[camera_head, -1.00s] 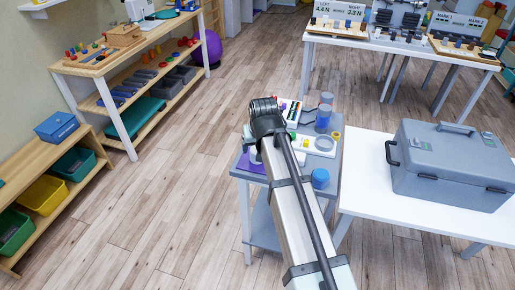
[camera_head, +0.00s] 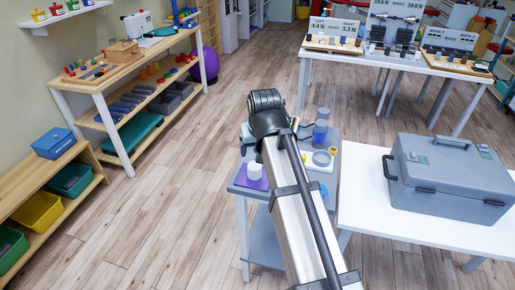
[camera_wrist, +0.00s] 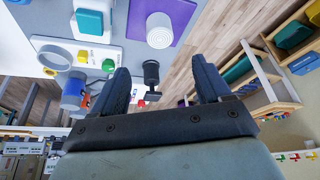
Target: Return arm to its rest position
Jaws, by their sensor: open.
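My arm reaches forward over a small grey side table (camera_head: 265,245) in the head view, and its links hide the gripper there. In the wrist view my gripper (camera_wrist: 163,80) has its two dark fingers wide apart with nothing held between them. A small black-headed item lies beyond, in line with the gap, apart from the fingers. A white cylinder (camera_wrist: 160,30) stands on a purple mat (camera_wrist: 185,12) on the table; both also show in the head view, the cylinder (camera_head: 255,171) on the mat (camera_head: 240,182).
A blue cylinder (camera_head: 321,126), a grey ring (camera_head: 322,158) and small coloured items crowd the table's right side. A white table with a grey case (camera_head: 448,178) stands right. Wooden shelves (camera_head: 130,70) line the left. Open floor (camera_head: 160,215) lies between.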

